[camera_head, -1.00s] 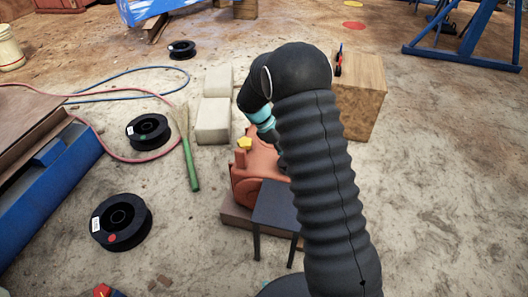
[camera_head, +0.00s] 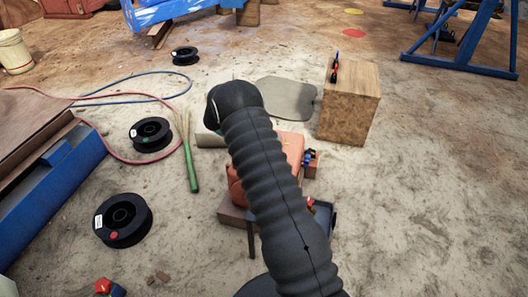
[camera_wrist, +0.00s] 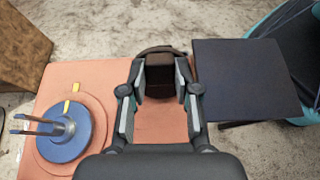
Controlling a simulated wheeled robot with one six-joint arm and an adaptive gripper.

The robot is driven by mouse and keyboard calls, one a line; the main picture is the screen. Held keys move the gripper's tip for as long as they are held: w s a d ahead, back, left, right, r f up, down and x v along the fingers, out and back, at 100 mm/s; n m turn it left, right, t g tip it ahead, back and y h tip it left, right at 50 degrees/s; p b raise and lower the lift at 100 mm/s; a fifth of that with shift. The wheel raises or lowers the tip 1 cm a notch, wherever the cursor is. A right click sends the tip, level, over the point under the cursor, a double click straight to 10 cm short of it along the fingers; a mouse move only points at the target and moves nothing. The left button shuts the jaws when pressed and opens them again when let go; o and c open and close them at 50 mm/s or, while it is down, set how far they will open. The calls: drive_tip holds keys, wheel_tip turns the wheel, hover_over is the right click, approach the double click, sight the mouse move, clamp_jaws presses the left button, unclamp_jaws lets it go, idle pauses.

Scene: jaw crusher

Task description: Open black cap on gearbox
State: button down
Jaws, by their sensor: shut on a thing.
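The gearbox (camera_wrist: 65,80) is an orange housing that fills the middle and left of the wrist view. It also shows partly behind my arm in the head view (camera_head: 292,147). A blue disc (camera_wrist: 66,138) with a metal shaft stands on its left part. The black cap (camera_wrist: 159,80) is a dark, blocky piece at the gearbox's far edge, between my fingers. My gripper (camera_wrist: 160,74) is shut on it from both sides; whether the cap is lifted I cannot tell. In the head view my arm hides the gripper and cap.
A dark square tabletop (camera_wrist: 245,78) lies close right of the gearbox in the wrist view. A wooden block (camera_head: 348,105) stands behind the gearbox in the head view. Black spools (camera_head: 122,220), a green-handled broom (camera_head: 190,165) and hoses lie to the left. Floor at right is open.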

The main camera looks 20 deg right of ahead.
drive_tip(key=shift+s+d, duration=0.1)
drive_tip(key=c, duration=0.8)
unclamp_jaws()
drive_tip(key=shift+c, duration=0.2)
drive_tip(key=v, duration=1.2)
